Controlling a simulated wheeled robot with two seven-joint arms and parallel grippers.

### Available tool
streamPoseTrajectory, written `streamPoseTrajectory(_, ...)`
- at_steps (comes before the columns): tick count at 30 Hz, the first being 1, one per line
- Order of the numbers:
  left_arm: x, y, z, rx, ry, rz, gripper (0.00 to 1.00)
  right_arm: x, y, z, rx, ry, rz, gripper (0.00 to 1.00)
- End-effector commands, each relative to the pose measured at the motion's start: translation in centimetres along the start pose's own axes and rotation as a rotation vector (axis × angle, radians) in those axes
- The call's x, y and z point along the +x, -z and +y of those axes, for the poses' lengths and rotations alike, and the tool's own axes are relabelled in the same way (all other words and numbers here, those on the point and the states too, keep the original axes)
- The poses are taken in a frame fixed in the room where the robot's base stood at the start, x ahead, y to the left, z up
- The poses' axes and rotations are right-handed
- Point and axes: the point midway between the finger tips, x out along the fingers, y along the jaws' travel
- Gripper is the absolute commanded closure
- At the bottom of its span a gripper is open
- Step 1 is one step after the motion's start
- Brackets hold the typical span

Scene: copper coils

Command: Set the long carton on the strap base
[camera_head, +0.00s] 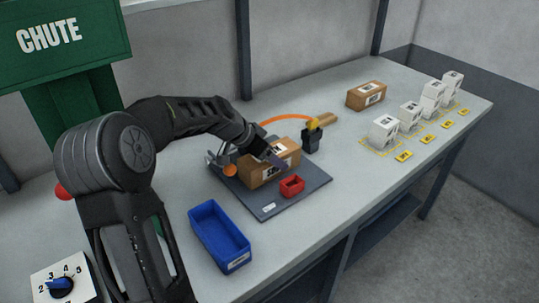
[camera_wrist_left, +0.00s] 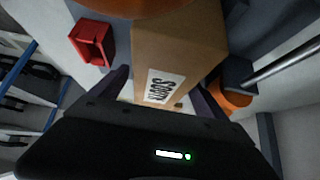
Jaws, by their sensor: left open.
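A brown carton (camera_head: 262,174) lies on the dark grey strap base (camera_head: 247,199). It also fills the middle of the left wrist view (camera_wrist_left: 178,45), with a white label that seems to begin with S. A second brown carton (camera_head: 366,95) lies farther back on the bench; I cannot tell for sure which is the long one. My left gripper (camera_head: 275,158) is at the carton on the base. In the left wrist view its fingers (camera_wrist_left: 164,92) are apart, one on each side of the carton's near end. My right gripper is not in view.
A red bin (camera_head: 292,187) sits on the base's front part, close to the carton. A black holder (camera_head: 312,140) and an orange strap (camera_head: 285,118) are behind. A blue tray (camera_head: 219,238) stands in front. White boxes (camera_head: 383,133) line the right, with free bench between.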

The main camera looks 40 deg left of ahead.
Motion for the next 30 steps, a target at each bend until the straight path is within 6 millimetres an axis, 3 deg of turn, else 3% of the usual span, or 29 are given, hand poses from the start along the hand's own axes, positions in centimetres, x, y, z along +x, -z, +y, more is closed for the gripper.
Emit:
streamPoseTrajectory(8,-2.1,0.1,-0.1,-0.001,0.004,0.001,0.15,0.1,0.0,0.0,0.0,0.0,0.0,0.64)
streamPoseTrajectory(21,-10.7,0.1,-0.1,0.0,0.003,0.001,0.15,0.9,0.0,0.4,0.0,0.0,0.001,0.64)
streamPoseTrajectory(30,-12.2,0.1,0.0,0.0,-0.001,0.0,0.15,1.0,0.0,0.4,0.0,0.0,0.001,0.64)
